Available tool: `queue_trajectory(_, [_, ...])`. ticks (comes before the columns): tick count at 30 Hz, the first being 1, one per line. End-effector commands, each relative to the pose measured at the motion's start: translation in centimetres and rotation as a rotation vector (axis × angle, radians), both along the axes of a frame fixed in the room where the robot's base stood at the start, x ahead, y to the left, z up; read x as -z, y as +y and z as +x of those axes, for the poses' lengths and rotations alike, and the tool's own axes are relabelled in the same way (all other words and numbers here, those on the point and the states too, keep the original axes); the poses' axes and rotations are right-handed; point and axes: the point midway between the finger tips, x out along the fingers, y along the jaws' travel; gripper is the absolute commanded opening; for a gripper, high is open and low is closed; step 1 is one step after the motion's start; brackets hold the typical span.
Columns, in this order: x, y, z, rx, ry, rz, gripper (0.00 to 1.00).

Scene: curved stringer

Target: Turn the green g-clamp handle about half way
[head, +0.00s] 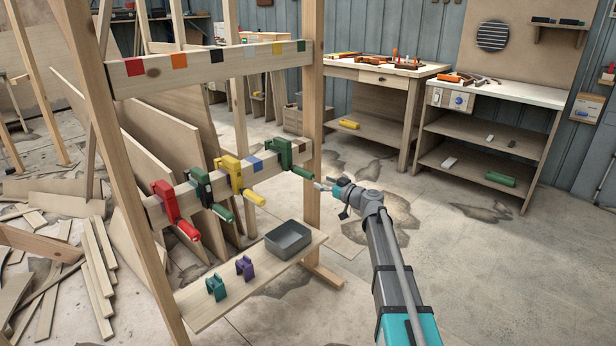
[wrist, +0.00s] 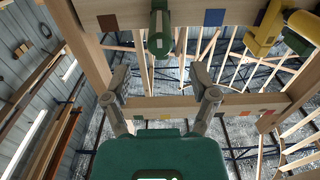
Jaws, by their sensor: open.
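A green g-clamp (head: 280,152) hangs at the right end of the lower rail, its green handle (head: 303,172) pointing right and toward me. My gripper (head: 319,186) is just right of that handle. In the wrist view my gripper (wrist: 160,76) has its two fingers spread wide with nothing between them. The green handle (wrist: 159,32) shows end-on beyond the fingertips, roughly centred between them and apart from them.
A yellow clamp (head: 232,175) hangs left of the green one, and a red clamp (head: 170,205) is furthest left. A wooden post (head: 312,110) stands close behind my gripper. A low shelf holds a grey bin (head: 288,240) and teal and purple pieces. The floor to the right is open.

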Motion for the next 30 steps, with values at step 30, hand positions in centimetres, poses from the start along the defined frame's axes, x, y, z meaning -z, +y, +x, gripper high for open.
queue_trajectory(30, [0.0, 5.2, 5.3, 0.001, 0.0, 0.0, 0.7])
